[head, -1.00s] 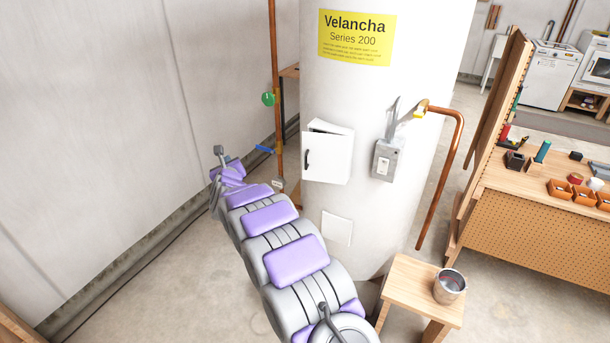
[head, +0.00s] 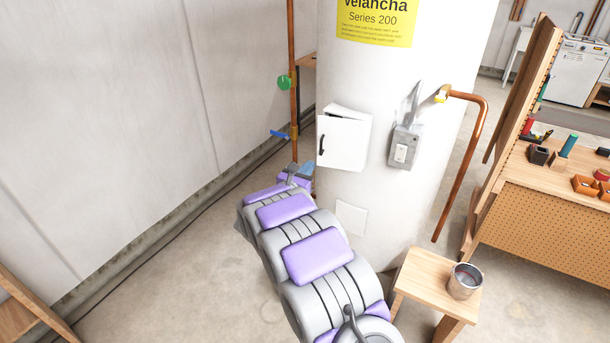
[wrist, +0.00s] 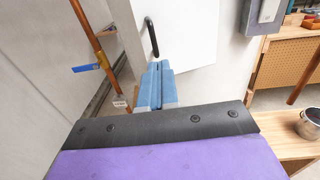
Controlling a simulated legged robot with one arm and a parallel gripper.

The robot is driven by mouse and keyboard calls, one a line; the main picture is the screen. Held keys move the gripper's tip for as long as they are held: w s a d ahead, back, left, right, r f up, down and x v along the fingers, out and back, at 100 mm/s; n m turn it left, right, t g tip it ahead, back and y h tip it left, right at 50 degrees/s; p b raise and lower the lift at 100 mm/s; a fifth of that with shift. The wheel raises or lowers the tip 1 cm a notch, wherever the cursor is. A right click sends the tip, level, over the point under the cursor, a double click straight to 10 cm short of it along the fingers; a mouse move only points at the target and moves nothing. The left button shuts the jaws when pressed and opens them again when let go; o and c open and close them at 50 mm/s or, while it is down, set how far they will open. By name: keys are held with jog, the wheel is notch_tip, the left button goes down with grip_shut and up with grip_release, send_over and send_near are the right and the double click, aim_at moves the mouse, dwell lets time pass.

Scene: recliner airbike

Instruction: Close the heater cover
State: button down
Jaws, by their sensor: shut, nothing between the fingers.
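The heater (head: 395,215) is a tall white cylinder with a yellow label. Its cover (head: 345,143) is a small white door with a black handle (head: 321,145) near its left edge. The cover stands ajar, with a dark gap along its top. In the wrist view the cover (wrist: 188,35) and handle (wrist: 152,37) are just beyond my fingertips. My gripper (head: 307,168) is below and left of the cover, beside the heater. Its blue fingers (wrist: 156,72) are shut and empty, below the handle. I cannot tell if they touch the cover.
A copper pipe with a green valve (head: 284,83) and a blue lever (head: 279,134) runs left of the heater. A grey switch box (head: 404,147) is right of the cover. A wooden stool (head: 423,283) with a metal pot (head: 464,281) stands at front right. Open floor lies at left.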

send_near(324, 145)
jog(key=shift+m+g+h, duration=0.4)
jog(key=shift+h, duration=0.2)
jog(key=x, duration=0.4)
jog(key=shift+w+a, duration=0.1)
jog(key=shift+w, duration=0.5)
jog(key=shift+w+a+r+b, duration=0.1)
jog(key=shift+w+a+b, duration=0.25)
jog(key=shift+w, duration=0.2)
